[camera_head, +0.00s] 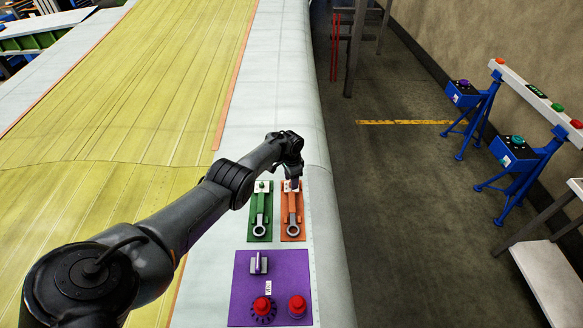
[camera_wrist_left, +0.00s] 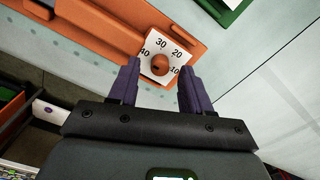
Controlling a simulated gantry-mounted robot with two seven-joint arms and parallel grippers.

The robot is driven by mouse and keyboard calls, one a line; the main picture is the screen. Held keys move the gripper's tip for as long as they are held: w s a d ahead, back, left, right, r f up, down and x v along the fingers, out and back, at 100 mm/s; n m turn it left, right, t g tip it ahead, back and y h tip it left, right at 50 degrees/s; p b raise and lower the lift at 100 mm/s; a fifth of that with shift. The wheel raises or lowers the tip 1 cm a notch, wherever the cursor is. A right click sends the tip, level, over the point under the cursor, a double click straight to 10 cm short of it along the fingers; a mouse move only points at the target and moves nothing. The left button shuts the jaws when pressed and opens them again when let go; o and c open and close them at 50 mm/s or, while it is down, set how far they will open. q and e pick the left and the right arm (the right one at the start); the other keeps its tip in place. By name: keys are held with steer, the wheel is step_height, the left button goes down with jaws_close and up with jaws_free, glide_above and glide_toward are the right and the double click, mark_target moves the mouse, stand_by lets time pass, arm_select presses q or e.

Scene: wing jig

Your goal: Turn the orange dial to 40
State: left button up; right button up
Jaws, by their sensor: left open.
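The orange dial (camera_wrist_left: 160,65) is a round knob on a white plate marked 10, 20, 30 and 40 in the left wrist view. Which number it points to is too small to tell. The plate sits at the end of an orange panel (camera_head: 292,226), and my gripper partly hides that end in the head view. My left gripper (camera_head: 291,178) is over the dial end. Its two purple fingers (camera_wrist_left: 159,82) are open, one on each side of the knob in the picture. I cannot tell whether they touch it. My right gripper is not in view.
A green panel (camera_head: 259,226) with a similar handle lies just left of the orange one. A purple panel (camera_head: 242,290) with a grey lever and red knobs lies nearer. Blue stands (camera_head: 514,152) are across the floor at the right.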

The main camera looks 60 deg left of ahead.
arm_select(q)
step_height(320, 180, up, 2)
steer(key=shift+r+p, duration=0.1)
steer(key=shift+p, duration=0.4)
steer(key=shift+a+r, duration=0.1)
steer(key=shift+r, duration=0.2)
step_height(320, 180, up, 7)
